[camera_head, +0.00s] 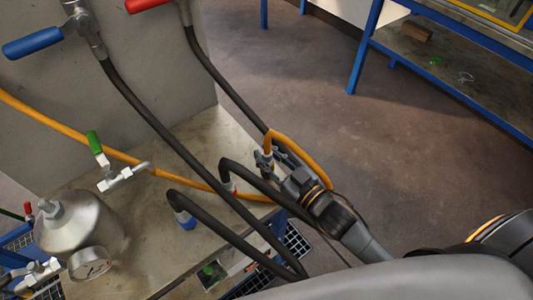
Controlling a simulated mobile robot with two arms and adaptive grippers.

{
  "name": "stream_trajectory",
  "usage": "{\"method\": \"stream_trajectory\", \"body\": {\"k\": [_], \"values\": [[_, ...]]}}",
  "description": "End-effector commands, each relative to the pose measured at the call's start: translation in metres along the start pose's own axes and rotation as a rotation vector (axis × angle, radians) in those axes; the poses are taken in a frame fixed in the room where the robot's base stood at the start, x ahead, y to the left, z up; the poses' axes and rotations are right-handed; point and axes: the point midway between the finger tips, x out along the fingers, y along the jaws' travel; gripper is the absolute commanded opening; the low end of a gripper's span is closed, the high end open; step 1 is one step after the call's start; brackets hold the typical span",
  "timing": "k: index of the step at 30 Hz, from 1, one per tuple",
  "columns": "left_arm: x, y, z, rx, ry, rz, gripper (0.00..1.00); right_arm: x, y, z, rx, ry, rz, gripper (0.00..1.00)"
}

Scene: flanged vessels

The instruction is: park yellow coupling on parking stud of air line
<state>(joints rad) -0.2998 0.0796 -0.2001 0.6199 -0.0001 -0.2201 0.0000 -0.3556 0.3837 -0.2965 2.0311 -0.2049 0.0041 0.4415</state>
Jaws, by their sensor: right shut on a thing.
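My right gripper (268,161) reaches in from the lower right and is shut at the end of the orange-yellow hose (200,184). The yellow coupling (268,143) at that hose end is small and partly hidden by the fingers. The gripper is near the right edge of the bench top. I cannot make out the parking stud with certainty. My left gripper is not in view.
Blue (32,43) and red (146,4) handles are above. Floor right is clear.

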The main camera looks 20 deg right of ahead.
Motion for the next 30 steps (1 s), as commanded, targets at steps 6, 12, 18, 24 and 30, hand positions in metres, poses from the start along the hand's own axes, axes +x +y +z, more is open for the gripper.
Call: {"method": "stream_trajectory", "body": {"k": [6,12,18,24,30], "values": [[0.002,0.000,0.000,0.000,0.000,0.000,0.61,0.000,0.000,0.003,0.000,0.002,0.000,0.31],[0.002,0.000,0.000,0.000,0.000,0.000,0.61,0.000,0.000,0.004,0.000,0.001,0.000,0.52],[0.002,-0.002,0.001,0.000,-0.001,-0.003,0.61,-0.001,0.000,0.005,0.000,-0.002,0.000,0.52],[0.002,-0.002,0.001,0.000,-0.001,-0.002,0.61,-0.016,0.000,0.006,0.001,-0.005,0.001,0.52],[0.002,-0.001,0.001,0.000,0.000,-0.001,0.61,-0.054,0.000,0.006,0.001,-0.006,0.001,0.52]]}}
